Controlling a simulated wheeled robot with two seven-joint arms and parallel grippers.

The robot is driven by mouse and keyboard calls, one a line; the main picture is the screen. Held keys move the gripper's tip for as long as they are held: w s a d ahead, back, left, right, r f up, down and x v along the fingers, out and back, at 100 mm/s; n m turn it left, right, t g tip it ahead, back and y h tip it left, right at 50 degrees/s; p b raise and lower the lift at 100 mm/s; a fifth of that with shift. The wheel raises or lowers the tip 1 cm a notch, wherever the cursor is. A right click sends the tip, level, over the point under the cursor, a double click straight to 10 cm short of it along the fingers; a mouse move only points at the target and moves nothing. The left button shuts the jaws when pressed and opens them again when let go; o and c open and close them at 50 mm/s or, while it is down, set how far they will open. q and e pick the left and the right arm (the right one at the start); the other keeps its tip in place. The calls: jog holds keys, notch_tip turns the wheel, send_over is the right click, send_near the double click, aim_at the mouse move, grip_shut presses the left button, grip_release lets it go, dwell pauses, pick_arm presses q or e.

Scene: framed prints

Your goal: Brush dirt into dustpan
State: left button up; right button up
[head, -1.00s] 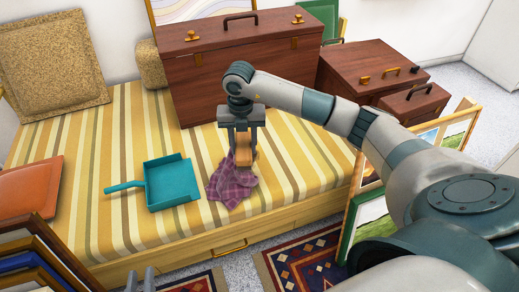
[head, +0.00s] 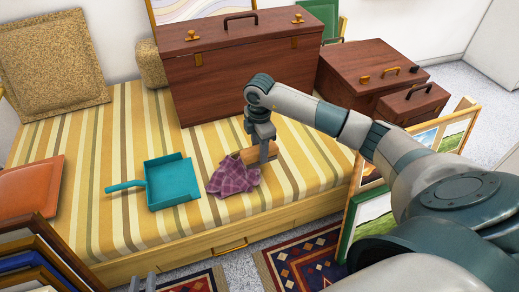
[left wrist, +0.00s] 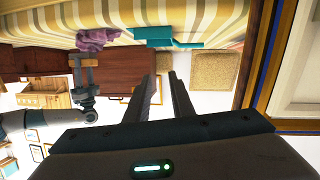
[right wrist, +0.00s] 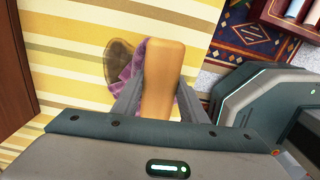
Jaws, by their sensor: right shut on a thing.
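My right gripper (head: 264,158) is shut on a brush (head: 255,152) with a light wooden body, low over the striped bed. The right wrist view shows the wood (right wrist: 163,75) between the fingers; its bristles are not clear. A crumpled purple checked cloth (head: 233,180) lies just left of the brush. A brown patch, perhaps the dirt (right wrist: 116,62), shows beside the cloth in the right wrist view. The teal dustpan (head: 172,182) lies flat left of the cloth, handle to the left. My left gripper (head: 143,282) is empty with its fingers (left wrist: 166,78) apart, at the bottom of the head view.
A large brown chest (head: 238,70) stands at the back of the bed (head: 110,145). Smaller brown boxes (head: 368,72) stand to the right. An orange cushion (head: 30,187) lies at left. Framed prints (head: 375,215) lean near the bed's right edge.

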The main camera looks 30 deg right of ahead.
pick_arm(q)
jog(key=shift+w+r, duration=0.1)
jog(key=shift+r, duration=0.15)
pick_arm(e)
jog(key=shift+f, duration=0.15)
jog(key=shift+f+b, duration=0.3)
jog(key=shift+b, duration=0.15)
jog(key=shift+f+b, duration=0.9)
jog(key=shift+f, duration=0.05)
jog(key=shift+f+b, duration=0.65)
jog(key=shift+b, duration=0.05)
jog(key=shift+f+b, duration=0.65)
pick_arm(q)
jog(key=s+r+t+h, duration=0.3)
jog(key=r+t, duration=0.8)
jog(key=r, duration=0.6)
jog(key=shift+a+r+t+b, duration=0.2)
jog(key=shift+r+t+b, duration=0.05)
jog(key=shift+t+b, duration=0.05)
pick_arm(e)
jog(key=shift+f, duration=0.3)
pick_arm(q)
jog(key=shift+s+f, duration=0.1)
jog(key=shift+f, duration=0.1)
pick_arm(e)
jog(key=shift+f, duration=0.4)
